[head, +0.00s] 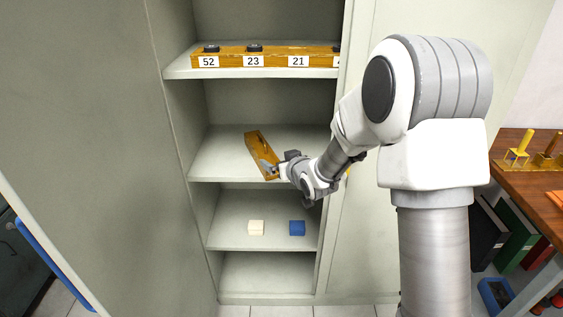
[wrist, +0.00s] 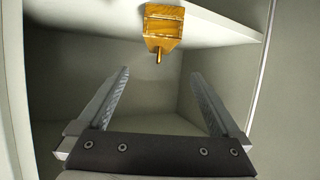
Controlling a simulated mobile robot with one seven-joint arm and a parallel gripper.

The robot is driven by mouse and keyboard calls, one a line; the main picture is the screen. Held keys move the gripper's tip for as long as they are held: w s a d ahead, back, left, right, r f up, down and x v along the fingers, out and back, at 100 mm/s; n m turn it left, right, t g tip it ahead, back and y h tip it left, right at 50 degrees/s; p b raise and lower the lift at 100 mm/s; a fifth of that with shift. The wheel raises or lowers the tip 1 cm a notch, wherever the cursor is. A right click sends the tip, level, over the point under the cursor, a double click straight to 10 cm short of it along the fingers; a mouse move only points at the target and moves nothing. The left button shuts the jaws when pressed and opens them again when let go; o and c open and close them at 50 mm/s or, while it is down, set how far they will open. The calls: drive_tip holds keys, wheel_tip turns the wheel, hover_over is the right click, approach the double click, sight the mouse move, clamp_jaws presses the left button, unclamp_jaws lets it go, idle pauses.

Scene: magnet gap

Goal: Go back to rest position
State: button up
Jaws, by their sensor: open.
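My gripper (head: 268,166) is at the front of the middle shelf of the cabinet, with my arm reaching in from the right. In the wrist view its two fingers (wrist: 160,73) are wide apart with nothing between them. A wooden piece (head: 258,143) lies at a slant on the middle shelf, and my gripper overlaps its near end in the head view. In the wrist view the wooden piece (wrist: 164,22) shows beyond the fingertips at the top, with a short peg pointing towards me. It looks apart from the fingers.
The upper shelf holds a wooden bar (head: 275,55) with number labels and dark discs. A white block (head: 256,227) and a blue block (head: 297,228) sit on the shelf below. The cabinet's side walls and shelf edges (head: 225,182) surround my gripper. A wooden table (head: 535,190) stands at the right.

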drive_tip(key=shift+s+d+r, duration=0.1)
drive_tip(key=shift+s+r, duration=0.1)
drive_tip(key=shift+s, duration=0.05)
drive_tip(key=s+d+r+m+g+h, duration=0.1)
drive_tip(key=s+d+r+g+h, duration=0.1)
drive_tip(key=s+d+r, duration=0.5)
drive_tip(key=s+d+r+m+g+h, duration=0.1)
drive_tip(key=s+d+r+m+h, duration=0.25)
drive_tip(key=s, duration=0.55)
drive_tip(key=s+d+r+g, duration=0.1)
drive_tip(key=s+d+g, duration=0.1)
drive_tip(key=s, duration=0.9)
drive_tip(key=s+d+r+g, duration=0.1)
drive_tip(key=s+d+g, duration=0.1)
drive_tip(key=s, duration=1)
wheel_tip(320, 180, up, 13)
drive_tip(key=p, duration=1.3)
drive_tip(key=shift+w, duration=0.45)
